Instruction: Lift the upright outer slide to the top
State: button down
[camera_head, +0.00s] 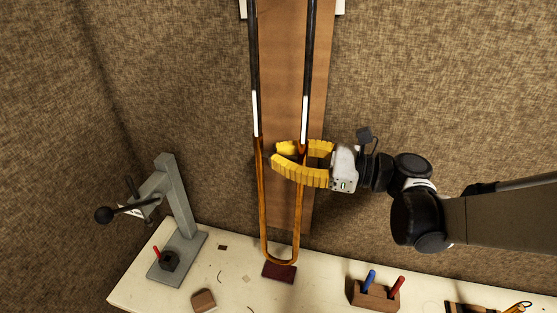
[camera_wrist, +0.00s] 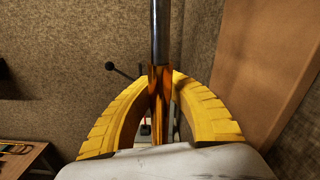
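The outer slide (camera_head: 262,205) is a long brass U-shaped tube standing upright, its bend low by a dark red block (camera_head: 279,272). Dark inner tubes (camera_head: 307,60) with pale lower ends run down into its two legs. My gripper (camera_head: 273,155) reaches in from the right near the top of the slide. Its yellow fingers curve around the right leg and draw together toward their tips. In the wrist view the fingers (camera_wrist: 162,78) close in on both sides of the brass tube (camera_wrist: 161,100). The exact contact is partly hidden.
A brown wooden board (camera_head: 288,190) stands behind the slide. On the pale bench (camera_head: 235,290) are a grey stand (camera_head: 180,210) at left and a wooden block with blue and red handles (camera_head: 374,293) at right. The space left of the slide is free at gripper height.

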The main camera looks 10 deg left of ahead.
notch_tip(320, 180, up, 29)
jog(key=p, duration=1.6)
jog(key=shift+r, duration=0.2)
jog(key=shift+w, duration=0.1)
jog(key=c, duration=1.5)
grip_release()
jog(key=d, duration=0.8)
jog(key=s+d, duration=0.1)
jog(key=d, duration=0.3)
